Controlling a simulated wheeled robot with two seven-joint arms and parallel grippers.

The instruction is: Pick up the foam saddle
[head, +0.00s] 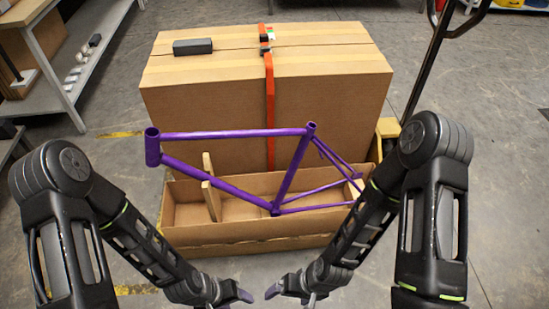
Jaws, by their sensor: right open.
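A dark grey block (193,46), which looks like the foam saddle, lies flat on top of the large closed cardboard box, near its left end. My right gripper (291,296) is low in front of the open carton, open and empty, far from the block. My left gripper (236,296) is beside it at the bottom of the picture, also far from the block. Its fingers are partly hidden, so I cannot tell if they are apart.
A purple bike frame (234,134) stands in an open carton (250,236) with dividers, in front of the large box (206,107). An orange strap (270,110) runs over the box. A grey bench (95,55) stands at left. A dark pole rises at right.

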